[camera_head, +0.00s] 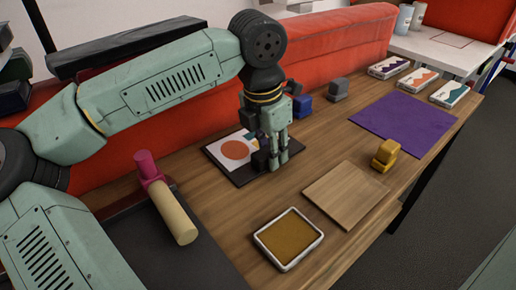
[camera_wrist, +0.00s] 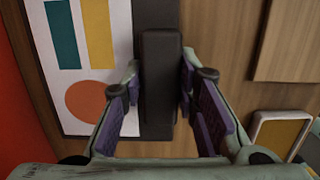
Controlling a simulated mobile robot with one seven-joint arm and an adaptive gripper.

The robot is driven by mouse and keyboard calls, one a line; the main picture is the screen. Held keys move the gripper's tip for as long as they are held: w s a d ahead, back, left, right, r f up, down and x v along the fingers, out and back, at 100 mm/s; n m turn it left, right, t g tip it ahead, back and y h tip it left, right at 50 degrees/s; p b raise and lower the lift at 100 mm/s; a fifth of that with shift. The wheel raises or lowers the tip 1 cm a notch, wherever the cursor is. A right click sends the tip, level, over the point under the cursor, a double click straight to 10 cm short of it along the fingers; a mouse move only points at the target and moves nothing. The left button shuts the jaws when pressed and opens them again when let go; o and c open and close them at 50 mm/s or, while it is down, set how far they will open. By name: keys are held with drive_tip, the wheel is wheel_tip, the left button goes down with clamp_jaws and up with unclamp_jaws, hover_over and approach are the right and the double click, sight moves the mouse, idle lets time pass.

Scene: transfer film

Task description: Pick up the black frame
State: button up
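The black frame (camera_head: 244,179) lies flat on the wooden table, under a white sheet with an orange circle (camera_head: 235,149). Its dark edge strip (camera_wrist: 154,15) and the sheet (camera_wrist: 85,75) show in the wrist view. A raised dark bar (camera_wrist: 160,70) stands along that strip. My gripper (camera_head: 274,163) points down at the frame's right side. In the wrist view my gripper (camera_wrist: 160,88) is open, with one finger on each side of the bar. Narrow gaps seem to show beside the bar; contact is unclear. The fingers hide part of the frame in the head view.
A wooden board (camera_head: 352,194), a white tray with an amber surface (camera_head: 288,239) and a yellow block (camera_head: 385,155) are to the right and front. A pink-and-cream roller (camera_head: 168,200) lies left. Blue (camera_head: 303,106) and grey (camera_head: 338,90) blocks stand behind; a purple sheet (camera_head: 405,122) lies farther right.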

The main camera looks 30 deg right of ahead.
clamp_jaws()
